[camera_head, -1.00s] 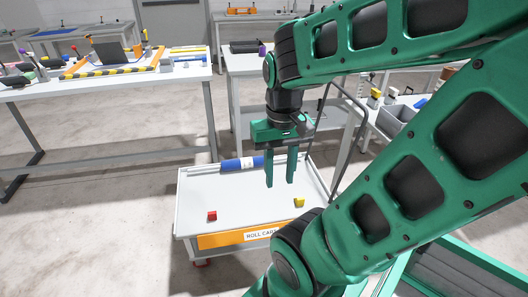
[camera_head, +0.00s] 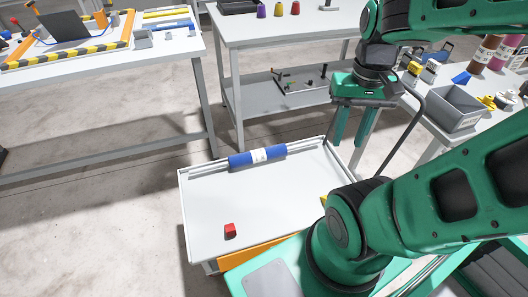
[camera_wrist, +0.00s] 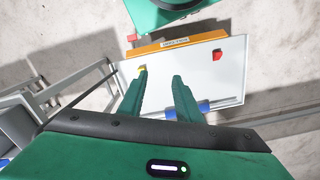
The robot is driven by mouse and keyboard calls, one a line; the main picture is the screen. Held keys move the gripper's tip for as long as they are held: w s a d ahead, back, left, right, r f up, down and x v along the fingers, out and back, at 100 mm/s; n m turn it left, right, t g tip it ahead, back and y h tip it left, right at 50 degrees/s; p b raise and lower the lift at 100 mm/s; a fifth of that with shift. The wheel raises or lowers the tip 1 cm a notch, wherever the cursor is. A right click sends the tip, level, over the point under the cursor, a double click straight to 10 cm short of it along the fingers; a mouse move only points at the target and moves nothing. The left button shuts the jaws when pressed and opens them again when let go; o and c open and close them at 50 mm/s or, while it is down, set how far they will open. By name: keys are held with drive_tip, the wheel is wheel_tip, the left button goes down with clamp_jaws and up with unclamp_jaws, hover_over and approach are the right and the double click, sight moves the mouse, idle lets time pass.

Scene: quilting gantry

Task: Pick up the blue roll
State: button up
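The blue roll (camera_head: 258,156) lies on a pale bar along the back of the roll cart's white top (camera_head: 225,195), with a white label around its middle. In the wrist view the blue roll (camera_wrist: 185,112) shows low in the picture, partly hidden behind my gripper. My gripper (camera_head: 353,143) hangs above the cart's right back part, to the right of the blue roll and apart from it. Its two green fingers (camera_wrist: 160,82) point down, spread apart, with nothing between them.
A red block (camera_head: 230,230) sits at the cart's front left. A yellow block (camera_wrist: 142,69) is near another front corner, mostly hidden by my arm in the head view. Tables stand behind, and a grey bin (camera_head: 455,108) stands on the right one. The cart's middle is clear.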

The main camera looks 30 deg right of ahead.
drive_tip(key=shift+o, duration=0.6)
drive_tip(key=shift+w+a, duration=0.15)
drive_tip(key=shift+a, duration=0.1)
drive_tip(key=o, duration=0.5)
drive_tip(key=shift+s+r, duration=0.2)
drive_tip(key=shift+s, duration=0.15)
drive_tip(key=o, duration=0.5)
drive_tip(key=shift+r, duration=0.2)
drive_tip(key=n, duration=2.2)
hover_over(258, 151)
wheel_tip(258, 151, down, 40)
drive_tip(key=f, duration=0.1)
wheel_tip(258, 151, down, 5)
drive_tip(key=shift+a+r, duration=0.1)
drive_tip(key=shift+f, duration=3)
